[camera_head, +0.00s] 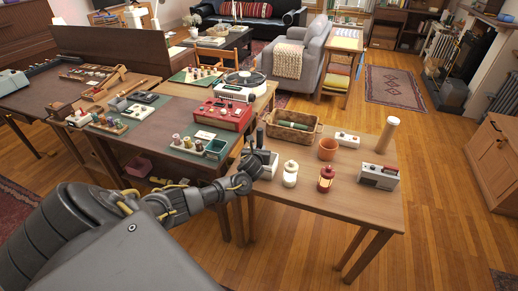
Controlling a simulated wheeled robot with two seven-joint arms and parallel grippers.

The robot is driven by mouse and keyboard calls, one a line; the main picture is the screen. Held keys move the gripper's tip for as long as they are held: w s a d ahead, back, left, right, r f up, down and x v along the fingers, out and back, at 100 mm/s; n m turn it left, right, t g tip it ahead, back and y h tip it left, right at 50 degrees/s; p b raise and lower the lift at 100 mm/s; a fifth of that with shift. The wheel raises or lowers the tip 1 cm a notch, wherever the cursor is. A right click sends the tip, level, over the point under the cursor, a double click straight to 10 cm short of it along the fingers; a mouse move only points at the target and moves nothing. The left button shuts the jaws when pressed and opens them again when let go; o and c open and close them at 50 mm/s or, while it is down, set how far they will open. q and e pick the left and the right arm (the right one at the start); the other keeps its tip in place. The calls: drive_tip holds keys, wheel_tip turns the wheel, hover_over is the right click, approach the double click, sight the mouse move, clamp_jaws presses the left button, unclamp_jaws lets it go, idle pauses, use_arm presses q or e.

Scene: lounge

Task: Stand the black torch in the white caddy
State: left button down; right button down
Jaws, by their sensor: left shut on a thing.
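My left gripper (257,160) is over the near-left part of the right-hand wooden table, shut on a dark upright thing, which looks like the black torch (260,138). Only its upper part shows above the fingers. A pale, low thing (270,171) shows just beside and behind the fingers; it may be the white caddy, but the gripper hides most of it. I cannot tell whether the torch is inside it or touching it. My right gripper is not in view.
On the same table (345,204) stand a wicker basket (283,133), a white lantern (290,174), a red lantern (326,180), a terracotta pot (327,150), a radio (378,177) and a tall pale cylinder (388,134). The table's front right is bare.

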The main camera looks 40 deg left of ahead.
use_arm(q)
drive_tip(key=shift+f+b, duration=1.2)
drive_tip(key=shift+f, duration=0.95)
drive_tip(key=c, duration=1.3)
unclamp_jaws()
drive_tip(key=shift+c, duration=0.2)
drive_tip(key=shift+o, duration=1.1)
drive_tip(key=v, duration=1)
drive_tip(key=shift+s+r+p, duration=0.2)
drive_tip(key=shift+s+p, duration=0.1)
drive_tip(key=shift+p, duration=0.15)
drive_tip(key=shift+d, duration=0.15)
